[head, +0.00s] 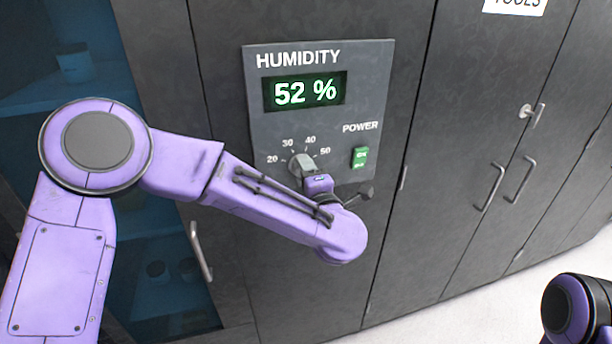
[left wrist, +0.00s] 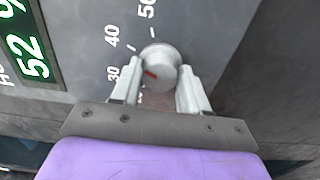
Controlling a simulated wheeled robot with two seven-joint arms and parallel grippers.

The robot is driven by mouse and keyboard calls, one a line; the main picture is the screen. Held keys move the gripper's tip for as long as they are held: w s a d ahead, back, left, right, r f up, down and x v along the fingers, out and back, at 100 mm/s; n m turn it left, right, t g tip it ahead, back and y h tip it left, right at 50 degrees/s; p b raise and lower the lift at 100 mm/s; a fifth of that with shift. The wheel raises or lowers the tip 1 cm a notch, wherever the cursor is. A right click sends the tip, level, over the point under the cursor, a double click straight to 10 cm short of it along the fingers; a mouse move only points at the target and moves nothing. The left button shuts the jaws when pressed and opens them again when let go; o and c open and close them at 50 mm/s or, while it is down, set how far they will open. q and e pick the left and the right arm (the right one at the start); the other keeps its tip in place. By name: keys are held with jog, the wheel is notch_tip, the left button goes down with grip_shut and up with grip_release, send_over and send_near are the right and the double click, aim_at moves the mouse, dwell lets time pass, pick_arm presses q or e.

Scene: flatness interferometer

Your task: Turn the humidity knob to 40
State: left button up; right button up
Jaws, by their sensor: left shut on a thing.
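The humidity knob (head: 301,163) is a round grey dial on the dark panel (head: 262,125), below a scale marked 20, 30, 40 and 50. The display (head: 305,91) reads 52 %. My left gripper (head: 308,174) is at the knob, and its wrist partly covers it. In the left wrist view the two fingers of the gripper (left wrist: 160,88) stand on either side of the knob (left wrist: 160,66), shut on it. A red mark on the knob face points toward the 30 side of the scale; the exact setting is hard to read. My right gripper is out of view.
A green power switch (head: 360,157) sits right of the knob on the same panel. Dark cabinet doors (head: 470,130) with metal handles stand to the right. A glass-fronted cabinet with a handle (head: 201,252) is at the left. Part of my right arm shows at the lower right.

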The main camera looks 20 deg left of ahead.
pick_arm(q)
jog(key=shift+w+a+r, duration=0.1)
jog(key=shift+r, duration=0.2)
jog(key=o, duration=1)
jog(key=shift+o, duration=0.2)
jog(key=b+v, duration=0.3)
jog(key=v, duration=0.7)
jog(key=shift+f, duration=0.3)
